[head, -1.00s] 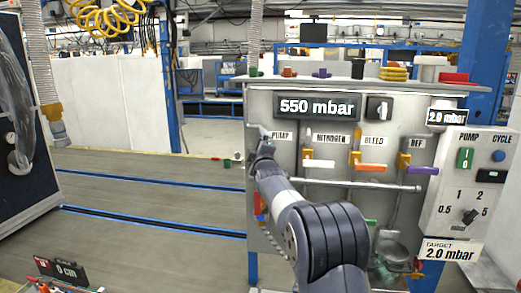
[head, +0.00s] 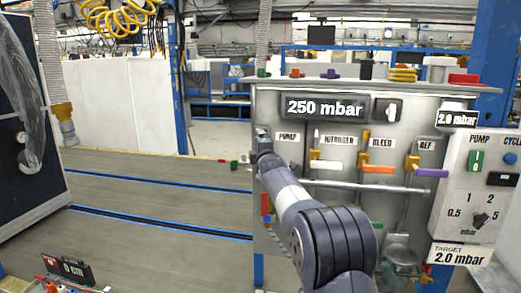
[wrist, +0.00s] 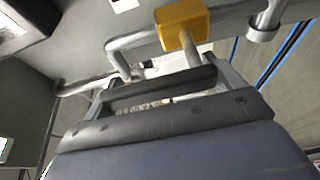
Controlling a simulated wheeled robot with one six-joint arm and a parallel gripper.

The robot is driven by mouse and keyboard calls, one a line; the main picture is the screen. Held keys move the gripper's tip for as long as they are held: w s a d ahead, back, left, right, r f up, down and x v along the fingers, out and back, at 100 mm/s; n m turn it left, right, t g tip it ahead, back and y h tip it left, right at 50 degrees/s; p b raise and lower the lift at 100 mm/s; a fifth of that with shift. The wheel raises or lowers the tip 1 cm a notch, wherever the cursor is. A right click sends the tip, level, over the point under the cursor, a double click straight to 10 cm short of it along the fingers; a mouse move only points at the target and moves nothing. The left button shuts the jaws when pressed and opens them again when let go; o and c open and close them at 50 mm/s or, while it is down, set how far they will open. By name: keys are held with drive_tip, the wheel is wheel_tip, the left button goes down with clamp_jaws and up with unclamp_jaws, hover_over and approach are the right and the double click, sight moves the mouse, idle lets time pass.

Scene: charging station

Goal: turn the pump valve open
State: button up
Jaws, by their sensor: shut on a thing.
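My gripper (head: 262,138) is up at the left edge of the grey valve panel, beside the PUMP label (head: 288,137). In the wrist view my gripper (wrist: 170,68) is shut on the pump valve's handle (wrist: 190,52). This pale handle runs down from a yellow valve body (wrist: 182,24) on a grey pipe. The tip of the handle is hidden between the fingers. In the head view my gripper and arm cover the pump valve. The panel display (head: 325,107) reads 250 mbar.
To the right are the white nitrogen lever (head: 327,164), the orange bleed lever (head: 378,170) and the purple REF lever (head: 431,173). A horizontal rail (head: 365,186) crosses below them. A control box (head: 470,205) stands at far right, with a 2.0 mbar target sign (head: 460,255).

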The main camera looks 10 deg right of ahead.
drive_tip(key=o, duration=1.1)
drive_tip(key=shift+o, duration=0.2)
drive_tip(key=s+b, duration=0.5)
drive_tip(key=s, duration=0.5)
drive_tip(key=shift+s, duration=0.4)
drive_tip(key=shift+w, duration=0.1)
drive_tip(key=w+p, duration=0.4)
drive_tip(key=w, duration=0.5)
drive_tip(key=shift+r, duration=0.1)
drive_tip(key=shift+w+p, duration=0.5)
drive_tip(key=shift+w, duration=0.35)
